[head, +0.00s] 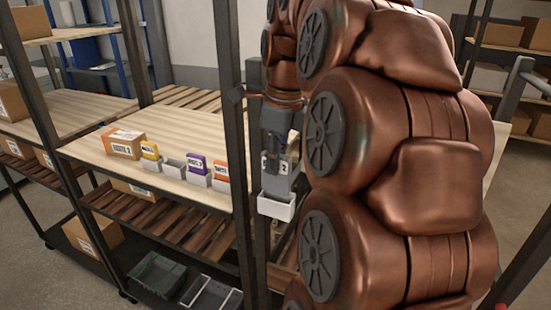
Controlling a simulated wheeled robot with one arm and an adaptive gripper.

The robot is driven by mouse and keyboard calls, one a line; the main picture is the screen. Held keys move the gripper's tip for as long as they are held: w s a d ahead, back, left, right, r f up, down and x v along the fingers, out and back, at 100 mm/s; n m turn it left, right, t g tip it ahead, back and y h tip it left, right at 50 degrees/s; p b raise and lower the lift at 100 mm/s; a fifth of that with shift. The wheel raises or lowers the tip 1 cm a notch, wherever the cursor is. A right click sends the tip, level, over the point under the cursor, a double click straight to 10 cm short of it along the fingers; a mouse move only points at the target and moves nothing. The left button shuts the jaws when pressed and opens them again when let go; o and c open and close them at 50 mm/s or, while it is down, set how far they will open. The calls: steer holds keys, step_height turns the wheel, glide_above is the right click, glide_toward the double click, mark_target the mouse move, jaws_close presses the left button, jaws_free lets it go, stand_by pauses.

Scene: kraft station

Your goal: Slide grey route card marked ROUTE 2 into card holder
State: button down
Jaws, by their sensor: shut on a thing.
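My gripper (272,160) points down in front of the shelf and is shut on the grey route card (281,182). A "2" shows on the card's label; the gripper covers part of the lettering. The card is upright. A white card holder (276,207) is directly below it, and the card's lower edge meets the holder's top opening in the picture. I cannot tell whether the edge is inside the holder or just behind or above it.
A dark upright post (236,130) stands just left of my gripper. Grey bins (157,272) lie below.

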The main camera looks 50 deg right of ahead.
mark_target(274, 191)
steer(key=shift+f+b, duration=1.45)
steer(key=shift+f, duration=0.65)
stand_by(0.6)
steer(key=c, duration=1.1)
jaws_free()
steer(key=shift+o, duration=0.2)
steer(key=shift+r, duration=0.1)
step_height(274, 191, up, 5)
steer(key=p, duration=0.3)
steer(key=shift+p, duration=0.85)
steer(key=shift+s, duration=0.1)
